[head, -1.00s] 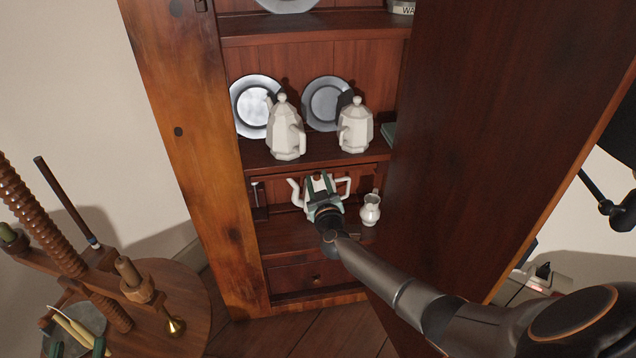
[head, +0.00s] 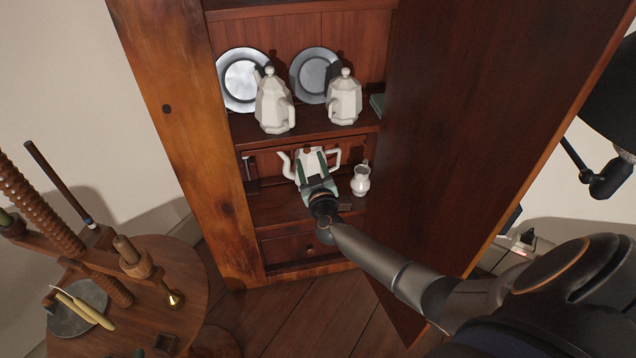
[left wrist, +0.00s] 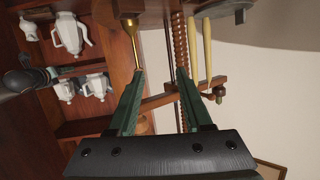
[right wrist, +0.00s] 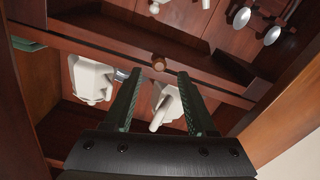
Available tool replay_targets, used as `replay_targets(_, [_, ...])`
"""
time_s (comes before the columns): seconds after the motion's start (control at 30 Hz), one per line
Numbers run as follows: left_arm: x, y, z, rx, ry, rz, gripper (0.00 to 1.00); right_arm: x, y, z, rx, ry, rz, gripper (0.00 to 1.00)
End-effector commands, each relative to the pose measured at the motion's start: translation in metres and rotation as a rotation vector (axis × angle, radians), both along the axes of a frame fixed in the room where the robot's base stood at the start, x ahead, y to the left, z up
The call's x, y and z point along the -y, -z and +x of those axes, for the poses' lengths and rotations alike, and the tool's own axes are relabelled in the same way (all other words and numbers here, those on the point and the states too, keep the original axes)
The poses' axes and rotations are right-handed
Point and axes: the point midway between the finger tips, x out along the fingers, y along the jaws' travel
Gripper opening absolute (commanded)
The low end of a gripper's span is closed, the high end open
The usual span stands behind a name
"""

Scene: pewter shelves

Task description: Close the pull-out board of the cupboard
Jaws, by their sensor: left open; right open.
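The pull-out board shows in the right wrist view as a dark brown front edge (right wrist: 112,50) with a round wooden knob (right wrist: 158,62). In the head view the knob (head: 307,149) is just below the middle shelf, above the white teapot's niche; how far the board stands out is hard to tell. My right gripper (head: 313,157) is open in front of the cupboard. In the right wrist view its fingertips (right wrist: 159,74) are on either side of the knob's line, with nothing held. My left gripper (left wrist: 158,73) is open and empty, out of the head view.
A white teapot (head: 297,163) and small jug (head: 361,181) stand in the niche. Two coffee pots (head: 274,105) and pewter plates stand on the shelf above. The cupboard's large door (head: 450,120) stands open at right. A round table (head: 190,260) with a wooden candle stand is at left.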

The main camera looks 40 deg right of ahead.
Motion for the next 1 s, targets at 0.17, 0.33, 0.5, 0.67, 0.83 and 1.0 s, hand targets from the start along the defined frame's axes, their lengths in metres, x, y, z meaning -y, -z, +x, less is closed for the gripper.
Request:
replay_targets(0.17, [0.0,0.04,-0.02,-0.181,-0.01,0.0,0.5,-0.005,-0.002,-0.015,0.0,0.002,0.001,0.57])
replay_targets(0.33, [0.002,0.075,-0.044,-0.346,-0.016,0.001,0.5,-0.012,-0.002,-0.029,-0.001,0.0,0.001,0.57])
replay_targets(0.5, [0.004,0.092,-0.064,-0.461,-0.017,-0.001,0.5,-0.02,-0.003,-0.049,-0.002,0.001,0.003,0.57])
replay_targets(0.67, [0.005,0.089,-0.066,-0.474,-0.016,-0.002,0.5,-0.029,-0.003,-0.07,-0.001,0.001,0.0,0.57])
replay_targets(0.83, [0.006,0.086,-0.064,-0.471,-0.015,-0.003,0.5,-0.033,-0.002,-0.081,0.002,0.002,0.0,0.57])
replay_targets(1.0, [0.006,0.087,-0.064,-0.469,-0.014,-0.004,0.5,-0.034,-0.001,-0.083,0.002,0.002,0.0,0.57])
